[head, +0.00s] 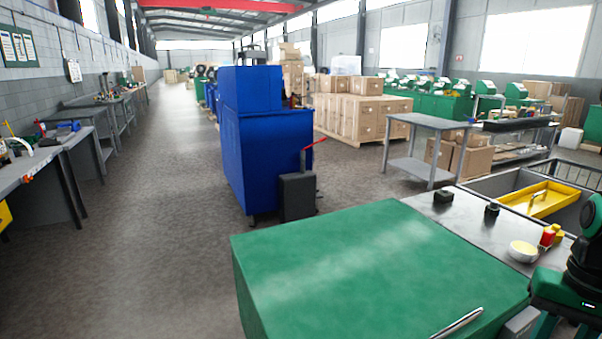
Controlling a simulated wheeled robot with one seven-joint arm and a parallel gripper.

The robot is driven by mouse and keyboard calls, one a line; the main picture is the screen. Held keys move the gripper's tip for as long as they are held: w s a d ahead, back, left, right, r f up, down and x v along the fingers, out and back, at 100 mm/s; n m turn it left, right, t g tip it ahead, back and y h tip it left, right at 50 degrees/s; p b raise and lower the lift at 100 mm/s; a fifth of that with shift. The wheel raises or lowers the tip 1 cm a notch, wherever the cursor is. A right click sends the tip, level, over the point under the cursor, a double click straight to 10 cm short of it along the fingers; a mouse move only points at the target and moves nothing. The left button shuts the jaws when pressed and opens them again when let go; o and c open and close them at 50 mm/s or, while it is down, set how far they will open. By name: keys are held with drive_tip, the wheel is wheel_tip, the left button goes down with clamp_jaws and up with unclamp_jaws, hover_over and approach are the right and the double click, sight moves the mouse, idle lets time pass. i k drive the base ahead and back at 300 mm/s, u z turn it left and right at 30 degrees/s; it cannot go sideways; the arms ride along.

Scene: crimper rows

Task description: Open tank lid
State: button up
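A large green box-shaped unit (370,270) with a flat, closed top fills the lower middle of the head view. A yellow panel or tray with a handle (541,197) sits in a grey open basin at the right. I cannot tell for sure which of these is the tank lid. My gripper (568,322), green and black, is at the lower right edge, right of the silver bar and apart from it. Its fingertips are cut off.
A metal worktop (470,218) beside the green unit holds small black blocks, a pale bowl (523,251) and red and yellow bottles (548,236). A blue cabinet (265,140) stands beyond. Benches line the left wall (75,145). The aisle floor (150,210) is clear.

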sight(380, 269)
drive_tip(key=z, duration=0.25)
drive_tip(key=k, duration=0.85)
drive_tip(key=u, duration=0.4)
drive_tip(key=i, duration=0.5)
drive_tip(key=z, duration=0.05)
